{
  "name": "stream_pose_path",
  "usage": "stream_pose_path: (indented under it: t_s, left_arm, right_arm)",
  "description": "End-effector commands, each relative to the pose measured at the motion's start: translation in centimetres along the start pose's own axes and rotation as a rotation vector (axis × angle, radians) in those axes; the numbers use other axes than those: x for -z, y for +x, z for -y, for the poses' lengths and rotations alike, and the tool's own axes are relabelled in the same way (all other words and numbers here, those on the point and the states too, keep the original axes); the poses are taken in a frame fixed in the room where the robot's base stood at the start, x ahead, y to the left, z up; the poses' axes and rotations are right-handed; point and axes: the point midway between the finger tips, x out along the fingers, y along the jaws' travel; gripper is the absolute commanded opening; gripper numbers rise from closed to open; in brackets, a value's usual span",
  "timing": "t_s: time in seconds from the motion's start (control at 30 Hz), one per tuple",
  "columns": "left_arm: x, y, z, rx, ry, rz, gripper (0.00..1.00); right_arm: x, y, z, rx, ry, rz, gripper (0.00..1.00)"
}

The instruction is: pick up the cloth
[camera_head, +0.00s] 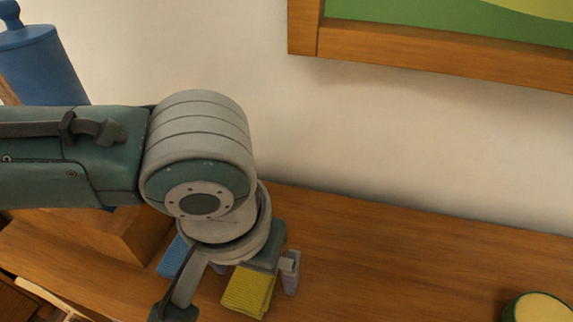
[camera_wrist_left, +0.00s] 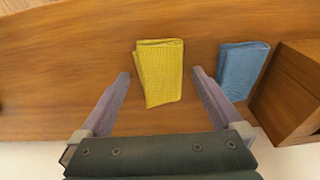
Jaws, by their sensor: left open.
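A yellow folded cloth (camera_head: 248,291) lies on the wooden surface (camera_head: 400,265), partly hidden under my left gripper (camera_head: 252,280) in the head view. In the left wrist view, the yellow cloth (camera_wrist_left: 160,74) lies between the two spread fingers of my left gripper (camera_wrist_left: 160,75). The fingers point down over it, open and holding nothing. A blue folded cloth (camera_wrist_left: 241,68) lies beside it, outside the fingers, near a wooden box; only a bit of this blue cloth (camera_head: 172,258) shows in the head view. My right gripper is not in view.
The wooden box (camera_head: 125,232) stands close to the blue cloth; it also shows in the left wrist view (camera_wrist_left: 290,90). A blue lidded canister (camera_head: 42,62) is at the upper left. A green and yellow round object (camera_head: 538,308) is at the lower right. The surface between is clear.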

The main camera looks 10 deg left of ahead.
Motion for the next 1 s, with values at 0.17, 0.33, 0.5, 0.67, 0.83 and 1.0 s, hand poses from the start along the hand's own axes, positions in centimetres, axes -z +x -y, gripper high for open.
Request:
stream_pose_path:
  t_s: [0.17, 0.33, 0.5, 0.67, 0.83, 1.0]
  left_arm:
    - [0.01, -0.05, 0.00, 0.000, 0.000, 0.000, 0.91]
    - [0.01, -0.06, 0.01, 0.000, -0.001, 0.000, 0.72]
    - [0.01, -0.07, 0.01, 0.000, -0.001, 0.000, 0.53]
    - [0.01, -0.07, 0.02, 0.000, -0.001, 0.000, 0.35]
    - [0.01, -0.07, 0.01, 0.000, -0.001, 0.000, 0.16]
    - [0.02, -0.08, 0.01, 0.000, -0.001, 0.000, 0.13]
  right_arm:
    - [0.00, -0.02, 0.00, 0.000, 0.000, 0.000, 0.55]
    - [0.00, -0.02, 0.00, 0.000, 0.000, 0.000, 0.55]
    - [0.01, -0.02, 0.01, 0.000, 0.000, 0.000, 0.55]
    - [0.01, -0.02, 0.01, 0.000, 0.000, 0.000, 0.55]
    - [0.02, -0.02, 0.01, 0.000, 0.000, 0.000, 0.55]
    - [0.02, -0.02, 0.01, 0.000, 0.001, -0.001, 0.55]
